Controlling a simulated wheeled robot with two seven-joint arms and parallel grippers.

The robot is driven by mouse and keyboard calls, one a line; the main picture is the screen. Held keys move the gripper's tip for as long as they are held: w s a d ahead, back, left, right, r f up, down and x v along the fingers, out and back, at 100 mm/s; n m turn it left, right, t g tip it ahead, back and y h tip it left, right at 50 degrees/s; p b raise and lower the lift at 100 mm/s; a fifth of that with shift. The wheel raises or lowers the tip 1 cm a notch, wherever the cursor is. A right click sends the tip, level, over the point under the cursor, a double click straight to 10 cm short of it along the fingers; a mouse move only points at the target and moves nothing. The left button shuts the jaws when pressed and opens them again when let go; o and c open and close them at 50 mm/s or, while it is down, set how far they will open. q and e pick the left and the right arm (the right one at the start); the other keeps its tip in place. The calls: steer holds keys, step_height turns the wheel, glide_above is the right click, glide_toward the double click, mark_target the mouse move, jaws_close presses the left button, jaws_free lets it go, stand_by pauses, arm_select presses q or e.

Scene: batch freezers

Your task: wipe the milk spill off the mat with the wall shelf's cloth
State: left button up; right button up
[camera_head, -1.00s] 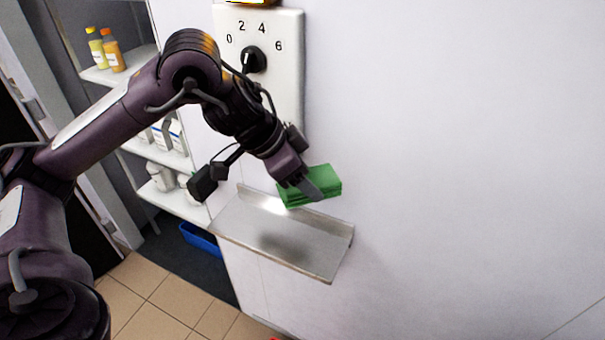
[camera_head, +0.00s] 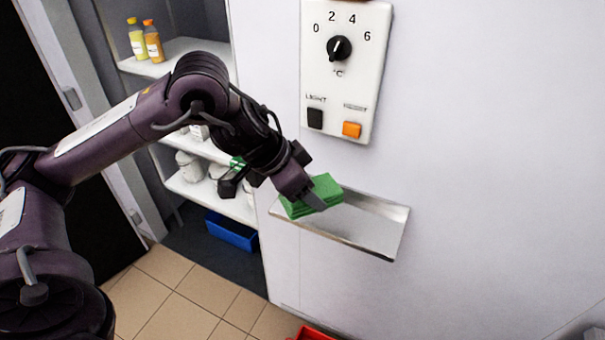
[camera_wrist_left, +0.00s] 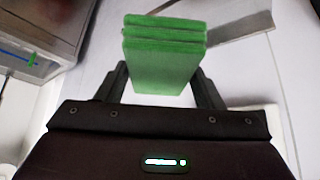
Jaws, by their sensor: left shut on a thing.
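The folded green cloth (camera_head: 316,192) is held in my left gripper (camera_head: 312,200), above the left part of the metal wall shelf (camera_head: 375,224) in the head view. In the left wrist view the cloth (camera_wrist_left: 160,58) sits between the two dark fingers (camera_wrist_left: 163,82), its folded layers showing. The shelf surface that shows is bare; I cannot tell whether the cloth touches it. The mat and the milk spill are not in view. My right gripper is not in view.
A control panel (camera_head: 345,85) with a dial is on the wall above the shelf. Storage shelves (camera_head: 185,55) with bottles and jars stand at the left. A blue bin (camera_head: 231,232) sits low there. A red object (camera_head: 312,333) shows at the bottom edge. Tiled floor lies below.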

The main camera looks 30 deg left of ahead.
arm_select(q)
steer(key=d+f+n+y, duration=0.1)
steer(key=d+f+n, duration=0.2)
steer(key=f, duration=0.6)
steer(key=s+d+f+n+t+y, duration=0.1)
steer(key=d+f+n+y, duration=0.1)
steer(key=f, duration=0.7)
steer(key=shift+d+n, duration=0.4)
steer(key=shift+n, duration=0.5)
